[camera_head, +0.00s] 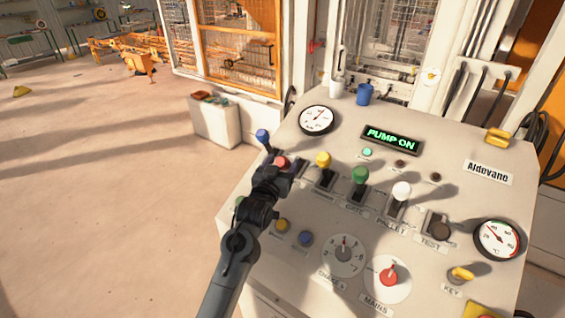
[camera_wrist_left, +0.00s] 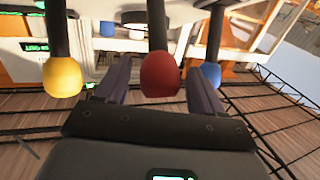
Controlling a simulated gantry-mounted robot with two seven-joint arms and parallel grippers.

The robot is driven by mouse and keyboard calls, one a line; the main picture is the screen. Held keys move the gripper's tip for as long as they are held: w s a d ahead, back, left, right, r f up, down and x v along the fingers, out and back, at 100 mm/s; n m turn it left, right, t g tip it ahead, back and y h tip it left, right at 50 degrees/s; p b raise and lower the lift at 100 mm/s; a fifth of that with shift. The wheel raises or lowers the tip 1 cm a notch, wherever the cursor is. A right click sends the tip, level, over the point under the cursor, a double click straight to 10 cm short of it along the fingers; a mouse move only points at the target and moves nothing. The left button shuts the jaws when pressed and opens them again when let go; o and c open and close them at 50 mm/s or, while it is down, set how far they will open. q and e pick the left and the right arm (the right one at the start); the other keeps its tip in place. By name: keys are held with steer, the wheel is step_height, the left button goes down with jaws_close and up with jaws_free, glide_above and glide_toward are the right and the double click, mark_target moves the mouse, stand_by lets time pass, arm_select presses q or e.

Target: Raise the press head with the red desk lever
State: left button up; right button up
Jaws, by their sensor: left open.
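The red desk lever's knob (camera_head: 281,161) shows at the left end of the lever row on the control desk (camera_head: 330,205), between a blue knob and a yellow one. My left gripper (camera_head: 283,170) is open at the red lever, and its dark jaws hide most of the lever's shaft in the head view. In the left wrist view the red knob (camera_wrist_left: 160,75) sits between the two spread fingers, with visible gaps on both sides. I cannot make out the press head clearly. My right gripper is in no view.
The blue lever knob (camera_head: 262,135) and yellow lever knob (camera_head: 323,159) stand close on either side. Green (camera_head: 360,174) and white (camera_head: 401,190) levers follow to the right. A display (camera_head: 391,139) reads "PUMP ON". Open floor (camera_head: 110,190) lies left of the desk.

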arm_select(q)
steer(key=shift+w+d, duration=0.1)
steer(key=shift+w, duration=0.25)
steer(key=shift+c, duration=0.4)
jaws_close()
